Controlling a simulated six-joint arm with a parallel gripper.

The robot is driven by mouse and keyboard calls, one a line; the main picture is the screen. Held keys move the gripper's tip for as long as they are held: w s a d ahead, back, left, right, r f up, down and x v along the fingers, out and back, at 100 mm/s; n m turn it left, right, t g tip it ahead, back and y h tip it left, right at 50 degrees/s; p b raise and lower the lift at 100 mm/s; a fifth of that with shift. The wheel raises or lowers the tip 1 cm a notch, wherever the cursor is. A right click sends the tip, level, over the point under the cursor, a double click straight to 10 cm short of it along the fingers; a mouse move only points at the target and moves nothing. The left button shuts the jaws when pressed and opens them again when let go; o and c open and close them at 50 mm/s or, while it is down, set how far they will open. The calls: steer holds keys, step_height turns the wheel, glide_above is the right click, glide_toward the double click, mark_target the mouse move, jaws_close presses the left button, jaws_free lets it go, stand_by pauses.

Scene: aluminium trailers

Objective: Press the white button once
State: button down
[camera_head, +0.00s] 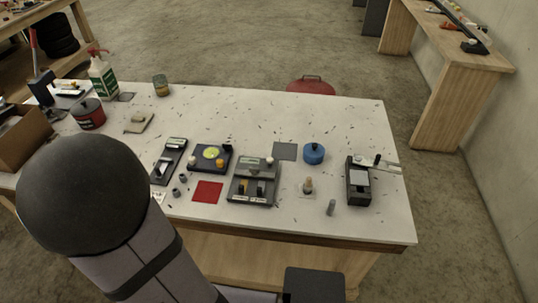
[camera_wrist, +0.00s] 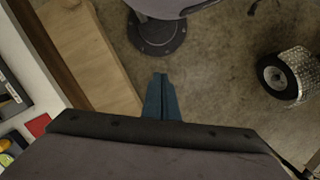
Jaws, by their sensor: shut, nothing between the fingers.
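A dark panel (camera_head: 204,165) lies on the white table in the head view, with a yellow-green disc and a black knob on it. A small white round button (camera_head: 192,160) sits at its left and an orange one (camera_head: 219,163) at its right. My gripper (camera_wrist: 162,80) shows in the wrist view, its two blue-grey fingers shut together and empty. It points down past the table's front edge, over the floor, apart from the panel. I cannot make out the white button clearly in the wrist view. My fingers cannot be made out in the head view.
A grey device (camera_head: 254,182), a red square (camera_head: 207,192), a blue round container (camera_head: 314,153) and a black cranked box (camera_head: 358,186) stand on the table (camera_head: 360,115). A pump bottle (camera_head: 103,77) and a red pot (camera_head: 88,114) stand at the left. The table's right side has free room.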

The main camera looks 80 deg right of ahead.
steer(key=s+d+m+g+p, duration=0.3)
steer(key=s+d+p, duration=0.2)
steer(key=s+d, duration=1.5)
step_height(320, 180, up, 7)
steer(key=n+h, duration=0.9)
steer(key=n, duration=0.5)
glide_above(268, 161)
steer(key=shift+t, duration=0.4)
steer(key=shift+f, duration=0.1)
step_height(268, 161, down, 7)
steer(key=b, duration=0.5)
steer(key=shift+f, duration=0.1)
steer(key=shift+f+b, duration=0.7)
steer(key=shift+b, duration=0.45)
